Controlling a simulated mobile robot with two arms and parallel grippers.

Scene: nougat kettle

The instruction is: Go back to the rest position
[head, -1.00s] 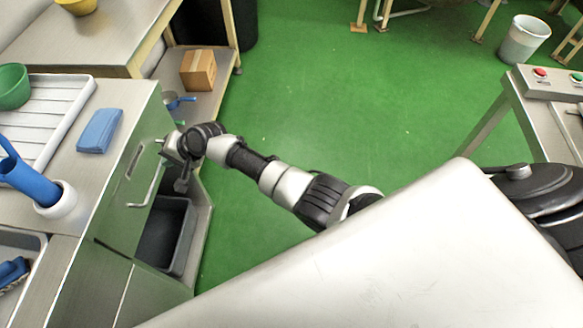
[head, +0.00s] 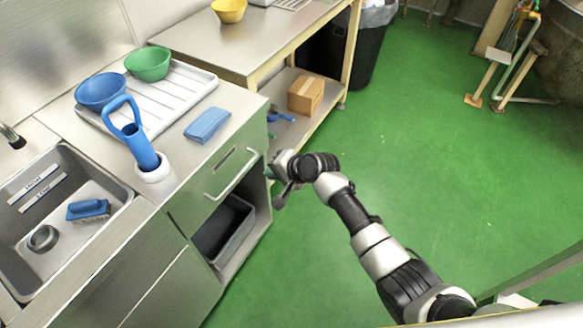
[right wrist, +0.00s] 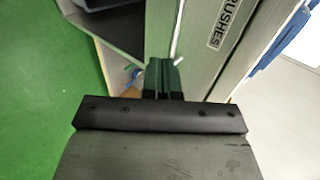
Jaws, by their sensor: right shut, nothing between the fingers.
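My right gripper (head: 272,160) is shut and empty, in front of the steel cabinet by its far corner. In the right wrist view its dark fingers (right wrist: 164,78) are together, close to the drawer front. The drawer (head: 222,174) is shut and has a bar handle (head: 234,174). The fingers are beside the handle, not around it; I cannot tell whether they touch the cabinet. The drawer front carries a label ending in "USHES" (right wrist: 228,22). My left gripper is not in view.
A grey bin (head: 226,232) stands in the open bay under the drawer. On the counter are a blue cloth (head: 207,124), a drainer (head: 178,100) with bowls, and a blue-handled tool (head: 140,145) in a white holder. A sink (head: 75,200) is at left.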

